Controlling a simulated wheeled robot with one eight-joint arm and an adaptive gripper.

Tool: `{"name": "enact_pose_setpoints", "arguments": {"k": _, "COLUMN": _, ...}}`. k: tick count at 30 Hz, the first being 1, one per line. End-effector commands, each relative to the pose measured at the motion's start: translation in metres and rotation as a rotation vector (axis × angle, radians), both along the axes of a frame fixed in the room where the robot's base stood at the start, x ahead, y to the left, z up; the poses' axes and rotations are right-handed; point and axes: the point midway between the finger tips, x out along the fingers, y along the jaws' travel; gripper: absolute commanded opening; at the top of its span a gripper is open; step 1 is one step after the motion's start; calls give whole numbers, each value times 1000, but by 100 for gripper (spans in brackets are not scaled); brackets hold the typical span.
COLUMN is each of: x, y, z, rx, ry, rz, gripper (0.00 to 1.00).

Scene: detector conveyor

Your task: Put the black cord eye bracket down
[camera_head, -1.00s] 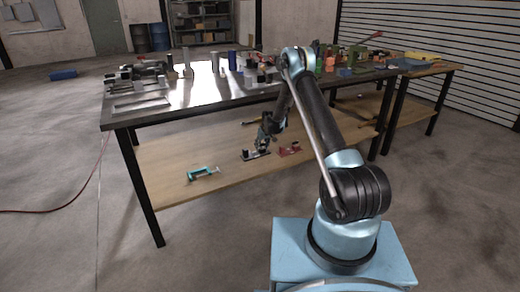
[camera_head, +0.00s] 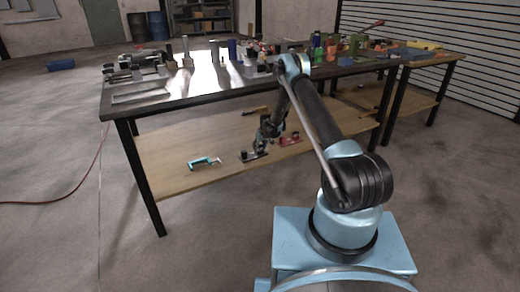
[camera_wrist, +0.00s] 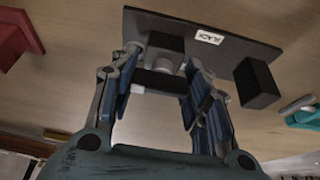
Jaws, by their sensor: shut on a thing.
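The black cord eye bracket (camera_head: 247,157) is at the lower wooden shelf of the workbench, between a teal clamp and a red bracket. In the wrist view it is a flat dark plate (camera_wrist: 235,44) with a white label and black blocks standing on it. My gripper (camera_wrist: 165,72) has its fingers closed on the bracket's middle part, which they partly hide. In the head view my gripper (camera_head: 264,140) reaches in under the tabletop. The plate is at or very near the shelf; I cannot tell whether it touches.
The red bracket (camera_head: 291,140) lies just right of the black one. The teal clamp (camera_head: 205,162) lies to its left. A hammer-like tool (camera_head: 255,110) lies farther back. The shelf (camera_head: 165,172) has bare wood around them. The crowded tabletop (camera_head: 205,85) is overhead.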

Motion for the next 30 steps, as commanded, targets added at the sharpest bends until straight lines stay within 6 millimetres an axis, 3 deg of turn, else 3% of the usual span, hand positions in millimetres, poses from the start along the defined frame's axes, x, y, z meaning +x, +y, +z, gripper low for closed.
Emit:
{"name": "enact_pose_setpoints", "arguments": {"k": 3, "x": 0, "y": 0, "z": -1, "rx": 0, "ry": 0, "rz": 0, "gripper": 5}}
{"name": "enact_pose_setpoints", "arguments": {"k": 4, "x": 0, "y": 0, "z": -1, "rx": 0, "ry": 0, "rz": 0, "gripper": 48}}
{"name": "enact_pose_setpoints", "arguments": {"k": 6, "x": 0, "y": 0, "z": -1, "rx": 0, "ry": 0, "rz": 0, "gripper": 63}}
{"name": "enact_pose_setpoints", "arguments": {"k": 20, "x": -1, "y": -1, "z": 3, "rx": 0, "ry": 0, "rz": 0, "gripper": 63}}
{"name": "enact_pose_setpoints", "arguments": {"k": 30, "x": -14, "y": -10, "z": 43, "rx": 0, "ry": 0, "rz": 0, "gripper": 63}}
